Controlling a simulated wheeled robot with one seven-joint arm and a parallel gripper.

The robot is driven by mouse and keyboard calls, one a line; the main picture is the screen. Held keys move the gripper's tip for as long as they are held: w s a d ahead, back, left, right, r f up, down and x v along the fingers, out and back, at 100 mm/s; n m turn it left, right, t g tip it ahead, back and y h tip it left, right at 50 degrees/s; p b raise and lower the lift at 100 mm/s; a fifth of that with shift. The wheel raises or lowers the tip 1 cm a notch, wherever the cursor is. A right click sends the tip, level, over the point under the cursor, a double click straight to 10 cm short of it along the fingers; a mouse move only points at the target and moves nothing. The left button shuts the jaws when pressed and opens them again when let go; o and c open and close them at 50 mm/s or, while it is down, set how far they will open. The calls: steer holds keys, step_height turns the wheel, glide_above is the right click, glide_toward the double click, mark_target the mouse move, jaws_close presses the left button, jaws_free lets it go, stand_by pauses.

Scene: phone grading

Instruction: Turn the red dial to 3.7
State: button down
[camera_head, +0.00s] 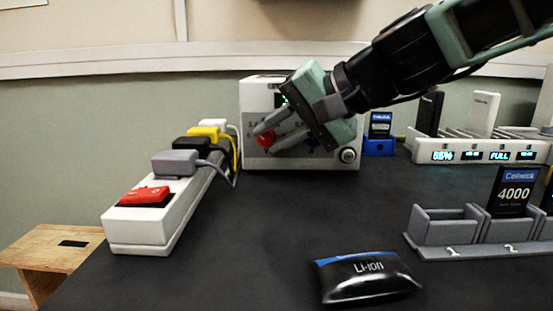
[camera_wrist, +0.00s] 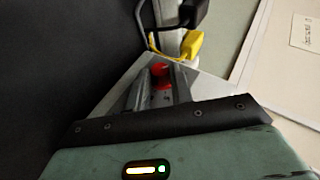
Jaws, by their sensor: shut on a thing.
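The red dial (camera_head: 266,138) is on the front of a white box-shaped instrument (camera_head: 258,98) at the back middle of the table. It also shows in the wrist view (camera_wrist: 161,71), between the two fingers. My gripper (camera_head: 262,138) is shut on the red dial, reaching it from the upper right. A second red spot lies lower between the fingers in the wrist view; I cannot tell what it is. A small green display light shows on the instrument, but my gripper hides most of the display, so no value can be read.
A white power strip (camera_head: 140,238) with grey, black, yellow and white plugs and a red switch (camera_head: 144,195) stands left. A Li-ion pouch (camera_head: 366,277) lies at the front. A grey slotted holder (camera_head: 446,227) and a charging rack (camera_head: 462,150) stand right. The middle table is clear.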

steer(key=shift+b, duration=0.6)
steer(key=c, duration=1.2)
jaws_free()
steer(key=shift+c, duration=0.2)
steer(key=shift+r+p, duration=0.15)
steer(key=shift+p, duration=0.5)
steer(key=shift+r+p, duration=0.25)
steer(key=shift+p, duration=0.95)
steer(key=shift+w+r+h+p, duration=0.1)
steer(key=shift+h+p, duration=0.2)
steer(key=shift+p, duration=1.55)
steer(key=h+p, duration=0.1)
steer(key=p, duration=0.5)
steer(key=n+h+p, duration=0.1)
steer(key=h+p, duration=0.1)
steer(key=p, duration=0.5)
steer(key=shift+a+r, duration=0.15)
steer(key=shift+a, duration=0.15)
